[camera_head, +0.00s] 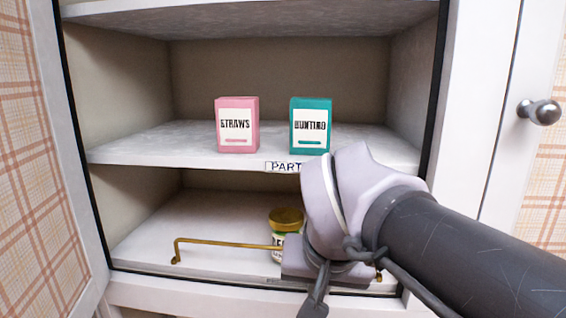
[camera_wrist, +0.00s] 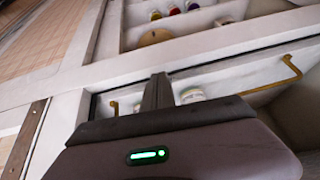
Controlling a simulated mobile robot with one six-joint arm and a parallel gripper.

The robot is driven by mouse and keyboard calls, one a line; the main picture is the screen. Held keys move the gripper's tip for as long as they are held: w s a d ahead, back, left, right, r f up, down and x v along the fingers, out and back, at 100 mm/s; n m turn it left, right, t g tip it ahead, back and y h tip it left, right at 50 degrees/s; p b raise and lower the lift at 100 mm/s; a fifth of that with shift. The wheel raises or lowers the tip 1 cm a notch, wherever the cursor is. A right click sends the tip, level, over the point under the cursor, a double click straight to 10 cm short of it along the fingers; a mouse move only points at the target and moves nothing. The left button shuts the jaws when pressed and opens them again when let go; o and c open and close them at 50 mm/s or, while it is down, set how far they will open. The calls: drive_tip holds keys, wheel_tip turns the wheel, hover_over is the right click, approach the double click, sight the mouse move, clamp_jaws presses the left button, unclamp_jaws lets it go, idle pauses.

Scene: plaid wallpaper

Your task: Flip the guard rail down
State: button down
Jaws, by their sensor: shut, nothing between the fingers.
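The guard rail (camera_head: 228,244) is a thin brass bar along the front of the lower shelf. Its left end bends down to the shelf (camera_head: 190,225), and the bar stands above the shelf edge. My wrist hides much of its right part. In the wrist view, the rail (camera_wrist: 265,86) runs behind my gripper (camera_wrist: 157,92), with a bent end showing on each side. My gripper is shut and empty, its fingers close to the rail's middle. Whether they touch it cannot be told. In the head view the fingertips are hidden.
A gold-lidded jar (camera_head: 286,220) stands behind the rail, partly hidden by my wrist. A pink straws box (camera_head: 237,109) and a teal bunting box (camera_head: 310,112) stand on the shelf above. The lower shelf's left side is clear.

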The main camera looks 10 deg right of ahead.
drive_tip(key=w+r+h+p, duration=0.1)
drive_tip(key=w+r+p, duration=0.4)
drive_tip(key=r, duration=0.6)
drive_tip(key=shift+a+r+p, duration=0.2)
drive_tip(key=shift+r+p, duration=0.1)
drive_tip(key=shift+p, duration=0.15)
drive_tip(key=x, duration=1)
